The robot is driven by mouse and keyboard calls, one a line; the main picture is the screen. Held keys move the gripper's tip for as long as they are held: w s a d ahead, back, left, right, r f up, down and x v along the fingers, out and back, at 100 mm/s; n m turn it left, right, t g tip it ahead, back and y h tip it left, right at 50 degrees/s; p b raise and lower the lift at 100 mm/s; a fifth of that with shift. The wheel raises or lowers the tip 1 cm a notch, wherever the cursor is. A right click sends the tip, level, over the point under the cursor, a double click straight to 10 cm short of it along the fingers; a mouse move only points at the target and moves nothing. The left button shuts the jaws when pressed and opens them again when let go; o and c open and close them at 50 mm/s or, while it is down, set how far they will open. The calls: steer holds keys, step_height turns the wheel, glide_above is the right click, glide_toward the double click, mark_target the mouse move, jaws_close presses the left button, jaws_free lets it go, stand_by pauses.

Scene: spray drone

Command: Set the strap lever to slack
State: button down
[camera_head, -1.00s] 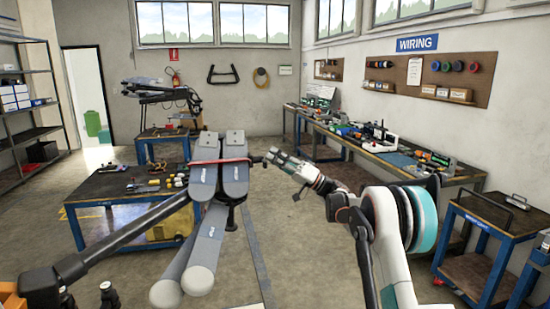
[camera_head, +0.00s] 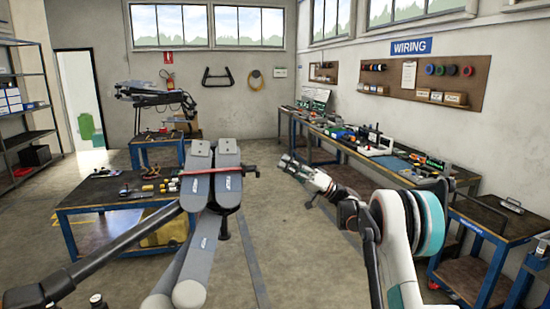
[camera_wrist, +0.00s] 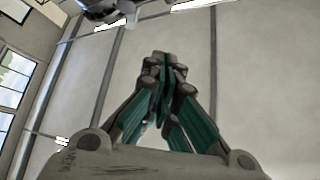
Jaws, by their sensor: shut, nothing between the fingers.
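The drone (camera_head: 205,225) stands in front of me, with grey padded blocks side by side on top and dark arms reaching toward me. In the wrist view, my gripper (camera_wrist: 162,60) is shut and empty, against the ceiling and a wall.
A blue work table (camera_head: 100,208) with small tools stands behind the drone at left. A long wiring bench (camera_head: 400,170) runs along the right wall. A blue cart (camera_head: 490,232) stands at near right. Bare floor (camera_head: 290,265) lies between the drone and my arm.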

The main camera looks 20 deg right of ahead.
steer(key=v, duration=0.3)
steer(key=shift+w+d+f, duration=0.15)
steer(key=shift+d+f, duration=0.05)
steer(key=shift+f, duration=0.05)
steer(key=shift+a, duration=0.15)
